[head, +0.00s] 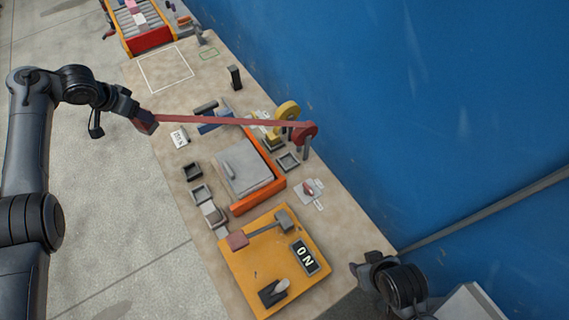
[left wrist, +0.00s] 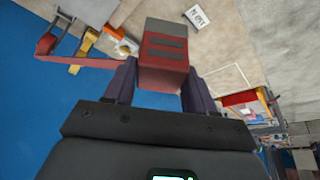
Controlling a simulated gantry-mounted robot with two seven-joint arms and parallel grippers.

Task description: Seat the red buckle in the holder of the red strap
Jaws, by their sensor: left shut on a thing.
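My left gripper (head: 134,114) is shut on the red buckle (head: 146,123), held past the table's left edge. In the left wrist view the red buckle (left wrist: 163,65) sits between the two fingers, with two dark slots on its face. The red strap (head: 225,121) runs taut from the buckle across the table to a red reel (head: 306,131). Small open holders stand beside the grey mould: a dark one (head: 191,172) and a grey one (head: 201,194) on its left, another (head: 288,162) on its right. I cannot tell which belongs to the red strap. My right gripper (head: 366,268) is at lower right.
The grey mould (head: 241,168) has an orange side wall (head: 258,197). A yellow reel (head: 287,111) stands beside the red one. A blue block (head: 214,124) lies under the strap. An orange board (head: 262,268) lies at the near end. A black post (head: 235,77) stands farther back.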

